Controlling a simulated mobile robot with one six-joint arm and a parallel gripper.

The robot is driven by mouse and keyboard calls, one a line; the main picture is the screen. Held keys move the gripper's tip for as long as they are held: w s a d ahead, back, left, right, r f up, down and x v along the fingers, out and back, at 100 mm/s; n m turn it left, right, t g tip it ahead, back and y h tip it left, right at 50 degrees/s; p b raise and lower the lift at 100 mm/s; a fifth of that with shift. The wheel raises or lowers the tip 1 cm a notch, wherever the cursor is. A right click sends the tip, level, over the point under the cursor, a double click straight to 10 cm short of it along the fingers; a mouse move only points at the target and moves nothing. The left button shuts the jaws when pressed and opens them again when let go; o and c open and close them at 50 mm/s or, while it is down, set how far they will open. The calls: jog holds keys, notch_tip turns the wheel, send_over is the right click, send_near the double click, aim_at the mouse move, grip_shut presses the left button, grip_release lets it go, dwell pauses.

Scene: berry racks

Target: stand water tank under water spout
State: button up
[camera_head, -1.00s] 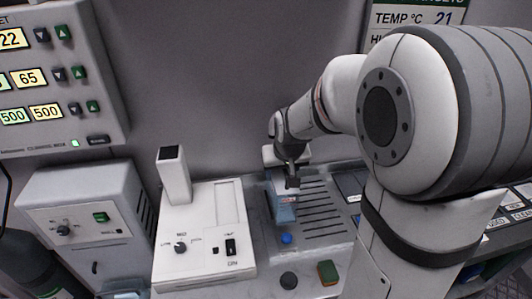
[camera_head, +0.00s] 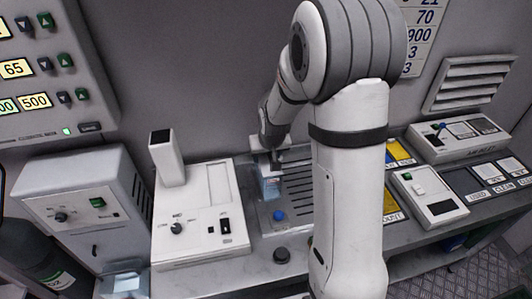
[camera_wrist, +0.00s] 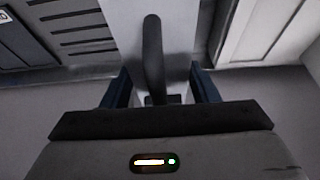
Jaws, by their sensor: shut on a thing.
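The water tank (camera_head: 271,188) is a small light-blue container at the left end of the slotted grey drip tray (camera_head: 301,190). It looks upright; I cannot tell whether its base touches the tray. My gripper (camera_head: 275,163) is shut on the tank's upper part, reaching down from above. A white block (camera_head: 262,143), seemingly the water spout, is just above and behind the tank, partly hidden by my gripper. In the wrist view, a pale column with a dark upright bar (camera_wrist: 152,55) stands between two dark-blue edges; the tank's outline is unclear there.
A white machine with a square column (camera_head: 193,210) stands close left of the tank. A blue knob (camera_head: 279,215) and a dark knob (camera_head: 281,255) are in front. My arm hides the tray's right side. A white switch box (camera_head: 430,195) stands further right.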

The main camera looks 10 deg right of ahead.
jog(key=shift+f, duration=0.2)
jog(key=o, duration=1.5)
jog(key=shift+c, duration=0.2)
jog(key=shift+r, duration=0.2)
jog(key=shift+r, duration=0.2)
jog(key=b+v, duration=0.1)
jog(key=v, duration=1)
jog(key=shift+s+r, duration=0.15)
jog(key=shift+s, duration=0.05)
jog(key=s+r, duration=0.2)
jog(key=s, duration=0.8)
jog(key=s+r+g, duration=0.1)
jog(key=s+r, duration=0.1)
jog(key=s, duration=0.9)
jog(key=shift+s+a, duration=0.15)
jog(key=shift+s, duration=0.1)
